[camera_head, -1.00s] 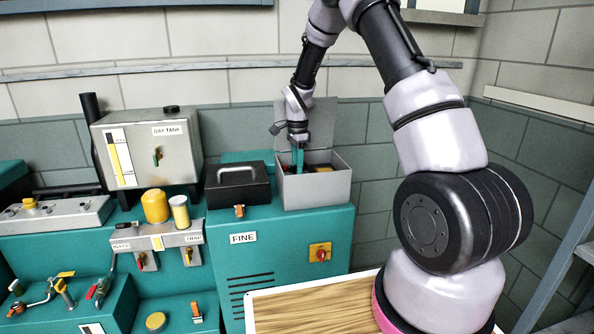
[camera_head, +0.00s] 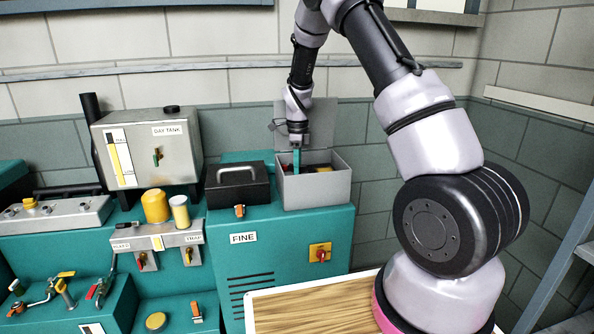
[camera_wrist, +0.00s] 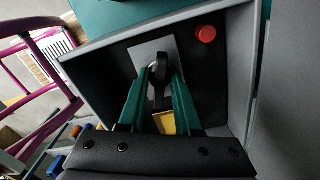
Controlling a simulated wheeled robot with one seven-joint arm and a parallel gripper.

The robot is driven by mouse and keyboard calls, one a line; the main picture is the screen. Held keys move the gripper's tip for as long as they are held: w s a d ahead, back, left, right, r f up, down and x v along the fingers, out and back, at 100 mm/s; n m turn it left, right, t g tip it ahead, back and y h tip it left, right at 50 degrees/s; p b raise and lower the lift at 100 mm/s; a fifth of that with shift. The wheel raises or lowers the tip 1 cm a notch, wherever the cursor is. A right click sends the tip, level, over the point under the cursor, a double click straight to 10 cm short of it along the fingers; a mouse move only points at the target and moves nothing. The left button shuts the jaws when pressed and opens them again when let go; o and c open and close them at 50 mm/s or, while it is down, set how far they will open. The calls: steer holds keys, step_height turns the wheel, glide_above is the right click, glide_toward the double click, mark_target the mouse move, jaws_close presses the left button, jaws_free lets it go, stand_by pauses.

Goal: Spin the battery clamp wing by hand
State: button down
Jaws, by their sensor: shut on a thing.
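An open grey box (camera_head: 315,193) with its lid raised stands on the teal cabinet, and my gripper (camera_head: 296,168) reaches down into it from above. In the wrist view, my gripper (camera_wrist: 158,92) has its two teal fingers closed on a small dark upright piece, the clamp wing (camera_wrist: 159,98). A pale metal plate (camera_wrist: 142,57) lies behind the wing. A yellow block (camera_wrist: 166,122) shows between the fingers. A red round cap (camera_wrist: 206,34) sits on the black battery top (camera_wrist: 208,75). The fingers hide part of the wing.
A black case (camera_head: 237,186) with a handle stands just left of the box. A day tank (camera_head: 150,150) stands farther left. A wooden-topped table (camera_head: 315,308) is in front.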

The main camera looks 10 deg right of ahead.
steer(key=m, duration=0.3)
steer(key=m, duration=0.4)
steer(key=shift+m, duration=0.4)
steer(key=m, duration=0.4)
steer(key=shift+m, duration=0.4)
steer(key=shift+m, duration=0.3)
steer(key=c, duration=0.8)
jaws_free()
